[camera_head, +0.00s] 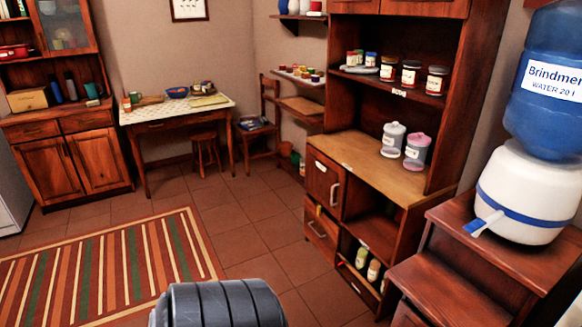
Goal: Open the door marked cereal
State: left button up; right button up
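A wooden cabinet (375,172) stands right of centre, with open shelves above and below its light counter. On its left side below the counter is a small wooden door (322,184) with a pale vertical handle (335,194) and a small white label (319,166), too small to read. It looks shut. Below it is a second front (320,238) with a slanted pale handle (317,229), also seemingly shut. I cannot read the word cereal anywhere.
Several jars (410,73) stand on the upper shelf, and two lidded canisters (393,139) on the counter. A water dispenser (524,192) stands on stepped wooden furniture (450,290) at right.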

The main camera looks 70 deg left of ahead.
aim_at(326, 179)
jog(key=u, duration=2)
jog(key=i, duration=0.1)
